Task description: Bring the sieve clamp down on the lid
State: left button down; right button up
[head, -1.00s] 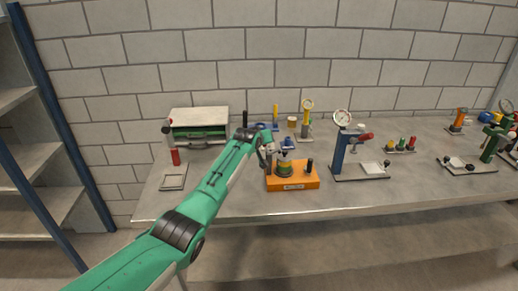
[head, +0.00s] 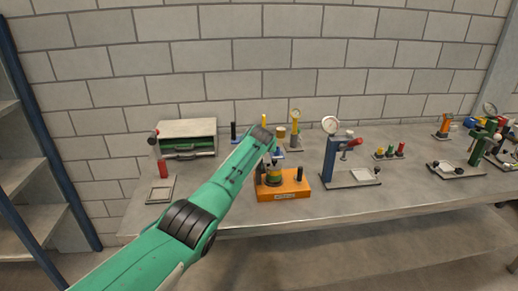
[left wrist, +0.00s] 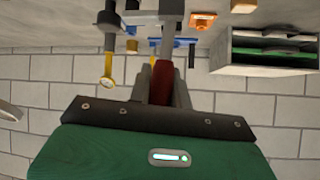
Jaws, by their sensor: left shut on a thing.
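An orange base (head: 284,190) stands on the bench, with a dark and yellow-green sieve stack (head: 273,173) on it and a black post (head: 299,175) at its right. The stack's lid is mostly hidden behind my left gripper (head: 272,152), which is at the top of the stack in the head view. In the left wrist view my left gripper (left wrist: 162,88) is shut on a red handle (left wrist: 161,78). A grey bar (left wrist: 168,38) runs on from that handle, apparently the clamp lever. Whether the clamp touches the lid cannot be told. My right gripper is not in view.
A green-fronted grey box (head: 187,140) stands at the back left. The front bench strip is clear.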

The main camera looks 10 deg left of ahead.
pick_arm(q)
jog(key=c, duration=1.3)
grip_release()
jog(key=shift+d, duration=0.1)
jog(key=shift+v, duration=1.4)
jog(key=b+v, duration=0.2)
jog(key=v, duration=0.9)
jog(key=shift+f, duration=0.25)
